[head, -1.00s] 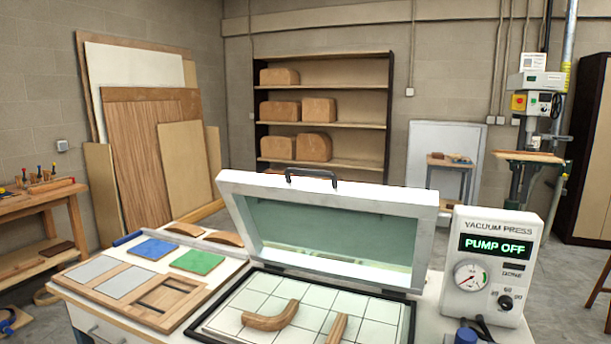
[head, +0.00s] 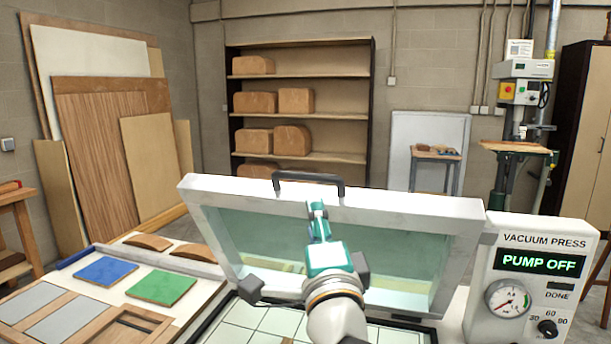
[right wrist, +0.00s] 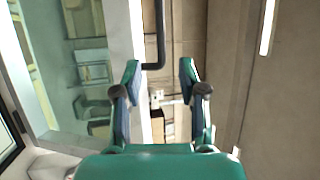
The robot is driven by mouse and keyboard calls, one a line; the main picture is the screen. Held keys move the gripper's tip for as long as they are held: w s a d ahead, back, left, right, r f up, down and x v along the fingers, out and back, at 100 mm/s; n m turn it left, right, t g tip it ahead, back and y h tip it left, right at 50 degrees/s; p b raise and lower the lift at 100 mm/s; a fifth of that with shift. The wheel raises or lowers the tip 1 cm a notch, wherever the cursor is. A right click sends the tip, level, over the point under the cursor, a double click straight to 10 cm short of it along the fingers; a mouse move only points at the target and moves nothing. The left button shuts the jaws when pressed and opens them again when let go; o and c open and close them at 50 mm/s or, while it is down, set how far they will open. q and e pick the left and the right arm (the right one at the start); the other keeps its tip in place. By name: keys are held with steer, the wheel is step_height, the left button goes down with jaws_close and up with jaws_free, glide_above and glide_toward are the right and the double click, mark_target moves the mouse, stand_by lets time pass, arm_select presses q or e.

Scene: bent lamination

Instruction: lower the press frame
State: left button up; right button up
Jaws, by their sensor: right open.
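The press frame (head: 420,208) is a white frame with a greenish clear panel. It stands raised and tilted back over the gridded press bed (head: 262,318). Its black handle (head: 300,177) is on the top rail. My right gripper (head: 318,208) is in front of the frame, just below the handle in the head view. My left gripper is not in view.
The vacuum press control box (head: 530,280) stands right of the frame, its display reading PUMP OFF. Blue (head: 106,271) and green (head: 161,287) squares and curved wooden pieces lie on the left of the bench. A shelf (head: 340,115) stands behind.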

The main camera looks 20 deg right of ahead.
mark_target(307, 179)
steer(key=p+x, duration=0.4)
steer(key=x, duration=1)
steer(key=shift+w, duration=0.1)
jaws_close()
steer(key=shift+f, duration=0.1)
